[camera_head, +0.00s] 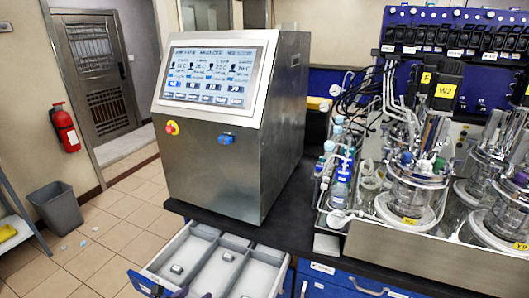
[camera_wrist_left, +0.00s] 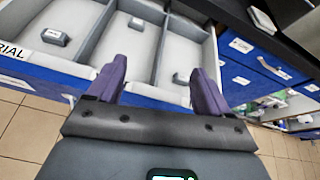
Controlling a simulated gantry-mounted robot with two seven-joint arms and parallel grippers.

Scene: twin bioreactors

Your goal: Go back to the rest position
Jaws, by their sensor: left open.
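My left gripper shows in the left wrist view (camera_wrist_left: 158,72) with two purple fingers spread apart and nothing between them. In the head view only its fingertips seem to show, at the bottom edge (camera_head: 193,294). It is over the front of an open white drawer (camera_head: 168,250), which also shows in the left wrist view (camera_wrist_left: 88,45). The rest of my left arm is hidden below the head view. My right gripper is in neither view.
The drawer holds small grey pieces (camera_head: 177,268) in its compartments. A steel control cabinet with a screen (camera_head: 212,75) stands on the black bench (camera_head: 290,226). Glass bioreactor vessels (camera_head: 415,195) and bottles (camera_head: 340,185) stand right. A bin (camera_head: 55,208) stands on the open tiled floor.

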